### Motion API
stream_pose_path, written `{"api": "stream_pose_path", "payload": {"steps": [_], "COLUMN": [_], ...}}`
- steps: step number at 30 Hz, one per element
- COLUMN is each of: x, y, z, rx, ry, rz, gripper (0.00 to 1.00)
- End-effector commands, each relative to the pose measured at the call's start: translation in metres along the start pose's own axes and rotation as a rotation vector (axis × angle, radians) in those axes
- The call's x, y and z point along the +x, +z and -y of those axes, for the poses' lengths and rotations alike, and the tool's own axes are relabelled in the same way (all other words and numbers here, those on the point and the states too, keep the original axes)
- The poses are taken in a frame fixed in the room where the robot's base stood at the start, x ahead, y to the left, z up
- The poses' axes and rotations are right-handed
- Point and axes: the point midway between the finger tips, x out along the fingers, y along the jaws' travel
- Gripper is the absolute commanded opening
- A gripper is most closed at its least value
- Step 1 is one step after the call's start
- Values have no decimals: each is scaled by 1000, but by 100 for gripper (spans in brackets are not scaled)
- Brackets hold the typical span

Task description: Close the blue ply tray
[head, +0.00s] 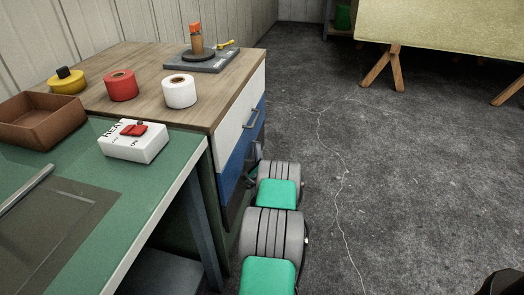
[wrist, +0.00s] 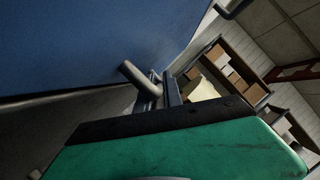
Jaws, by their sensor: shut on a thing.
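The blue ply tray (head: 234,166) is the blue-fronted drawer below a white drawer front (head: 240,108) in the wooden-topped cabinet. Its blue front (wrist: 90,40) fills the upper left of the wrist view. I cannot tell how far it stands out from the cabinet. A grey bar handle (wrist: 140,79) sticks out from the blue front. My gripper (wrist: 162,88) is shut on this handle; its fingers cross the bar. In the head view, my gripper (head: 252,176) is small and partly hidden, at the right side of the blue front.
The cabinet top (head: 150,75) holds tape rolls and a grey plate with an orange-topped post. A green bench (head: 60,165) with a switch box (head: 133,145) stands at the near left.

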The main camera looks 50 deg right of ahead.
Motion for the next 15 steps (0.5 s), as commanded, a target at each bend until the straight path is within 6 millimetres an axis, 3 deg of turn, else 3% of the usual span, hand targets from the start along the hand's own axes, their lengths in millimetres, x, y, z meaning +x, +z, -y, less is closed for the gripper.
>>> {"api": "stream_pose_path", "payload": {"steps": [7,8,9,15], "x": [1,1,1,0], "y": [4,4,4,2], "z": [-3,-3,-3,-3], "rx": [1,1,1,3], "ry": [8,9,9,9], "rz": [9,9,9,7], "gripper": [0,13,17,20]}}
